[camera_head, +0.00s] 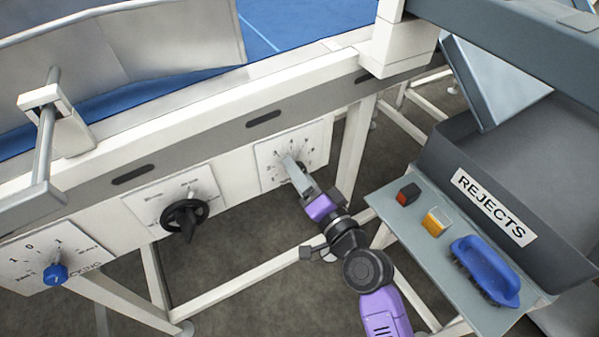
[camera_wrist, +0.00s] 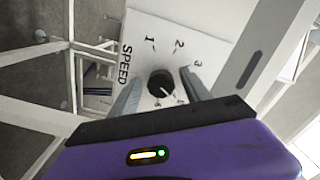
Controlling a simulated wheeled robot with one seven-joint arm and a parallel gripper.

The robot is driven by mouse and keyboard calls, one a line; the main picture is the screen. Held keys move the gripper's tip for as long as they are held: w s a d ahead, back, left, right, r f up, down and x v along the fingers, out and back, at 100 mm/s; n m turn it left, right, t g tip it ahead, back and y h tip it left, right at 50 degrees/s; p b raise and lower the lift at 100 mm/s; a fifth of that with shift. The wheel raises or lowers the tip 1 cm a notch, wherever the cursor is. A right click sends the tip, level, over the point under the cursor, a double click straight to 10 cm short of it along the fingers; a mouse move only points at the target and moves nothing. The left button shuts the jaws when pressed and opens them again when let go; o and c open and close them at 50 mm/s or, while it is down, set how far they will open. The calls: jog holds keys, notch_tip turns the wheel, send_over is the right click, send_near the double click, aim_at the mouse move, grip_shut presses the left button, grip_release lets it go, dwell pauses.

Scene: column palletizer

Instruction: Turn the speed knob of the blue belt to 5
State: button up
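The white SPEED dial plate (camera_head: 268,160) is on the side of the frame below the blue belt (camera_head: 300,18). It also shows in the wrist view (camera_wrist: 205,35), with numbers around a small black knob (camera_wrist: 160,83). A white mark on the knob points toward the lower right of the wrist view, among numbers too small and partly hidden to read surely. My gripper (camera_head: 293,165) is at the dial and hides the knob in the head view. In the wrist view its open fingers (camera_wrist: 160,78) stand on either side of the knob, with a visible gap at each side.
A black rotary handle (camera_head: 184,217) and a blue knob (camera_head: 55,273) are on panels to the left. A grey shelf (camera_head: 415,240) at right holds a red-black block (camera_head: 408,194), a yellow block (camera_head: 435,222) and a blue brush (camera_head: 486,270) beside the REJECTS bin (camera_head: 455,150).

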jog(key=b+v, duration=0.1)
jog(key=v, duration=0.7)
jog(key=shift+w, duration=0.1)
jog(key=shift+w+a+n+p, duration=0.4)
jog(key=shift+w+a+n, duration=0.15)
jog(key=shift+w+n, duration=0.95)
jog(key=shift+w+a+n+p, duration=0.5)
jog(key=shift+w+n, duration=0.45)
jog(key=shift+n, duration=0.95)
jog(key=shift+w+a+n+p, duration=0.35)
jog(key=shift+w+a+n, duration=0.3)
jog(key=shift+w+n, duration=0.85)
jog(key=shift+s, duration=0.25)
